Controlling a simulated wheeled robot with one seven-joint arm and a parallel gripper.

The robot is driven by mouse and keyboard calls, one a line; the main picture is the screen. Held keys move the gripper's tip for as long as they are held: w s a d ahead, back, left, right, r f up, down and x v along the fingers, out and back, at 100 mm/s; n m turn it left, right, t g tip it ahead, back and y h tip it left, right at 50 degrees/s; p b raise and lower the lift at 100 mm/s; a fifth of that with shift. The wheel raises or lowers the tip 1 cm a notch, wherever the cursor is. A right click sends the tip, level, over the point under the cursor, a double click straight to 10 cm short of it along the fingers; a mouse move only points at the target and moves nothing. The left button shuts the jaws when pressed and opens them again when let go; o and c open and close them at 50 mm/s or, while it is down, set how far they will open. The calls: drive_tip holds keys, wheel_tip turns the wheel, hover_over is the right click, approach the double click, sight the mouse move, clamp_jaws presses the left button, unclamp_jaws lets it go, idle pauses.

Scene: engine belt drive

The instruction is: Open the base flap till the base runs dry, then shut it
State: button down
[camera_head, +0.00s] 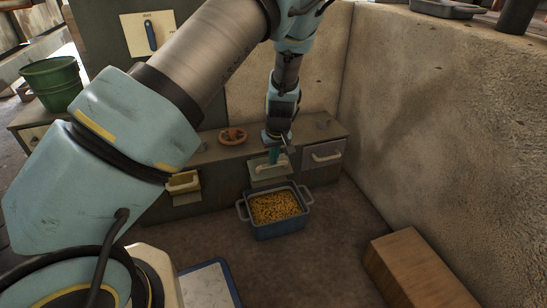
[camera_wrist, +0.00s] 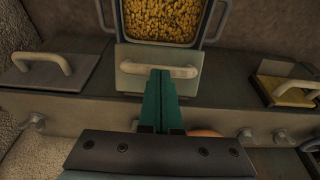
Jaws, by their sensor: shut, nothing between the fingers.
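The middle flap (camera_head: 262,175) is a pale plate with a bar handle on the front of a low bench. In the wrist view the flap (camera_wrist: 130,54) lies at the edge of the blue bin (camera_wrist: 120,20). I cannot tell how far it stands open. My gripper (camera_head: 275,158) points down at this flap. In the wrist view its green fingers (camera_wrist: 160,78) are shut together, with tips at the flap's handle (camera_wrist: 185,72); nothing is between them. Whether they touch the handle is unclear. The blue bin (camera_head: 280,226) stands on the floor below, holding yellow grain (camera_head: 275,207).
A drawer-like front with handle (camera_head: 325,157) is right of the flap; a yellowish flap (camera_head: 183,183) is left. An orange dish (camera_head: 232,136) sits on the bench (camera_head: 222,160). A wooden block (camera_head: 415,270) lies right, beside a concrete wall (camera_head: 440,130). A green bucket (camera_head: 50,83) stands left.

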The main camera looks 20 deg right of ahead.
sight(273, 177)
drive_tip(key=f+t, duration=0.1)
drive_tip(key=t, duration=0.1)
drive_tip(key=s+f+t, duration=0.1)
drive_tip(key=f+t, duration=0.2)
drive_tip(key=f, duration=0.1)
drive_tip(key=shift+s+a+t+h+p, duration=0.1)
drive_tip(key=shift+s+t+h+p, duration=0.2)
drive_tip(key=shift+s+t, duration=0.1)
wheel_tip(273, 177, down, 3)
drive_tip(key=t+b, duration=0.2)
drive_tip(key=shift+w+r+t, duration=0.15)
drive_tip(key=shift+r+t, duration=0.05)
drive_tip(key=shift+t, duration=0.2)
drive_tip(key=shift+w+f+t+h+b, duration=0.2)
drive_tip(key=shift+w+f+t+b, duration=0.15)
drive_tip(key=shift+f+t+b, duration=0.45)
drive_tip(key=shift+w+f+t+h+b, duration=0.2)
drive_tip(key=shift+w+f+t+b, duration=0.15)
drive_tip(key=shift+f+t+b, duration=0.45)
drive_tip(key=shift+r, duration=0.2)
drive_tip(key=shift+s, duration=0.1)
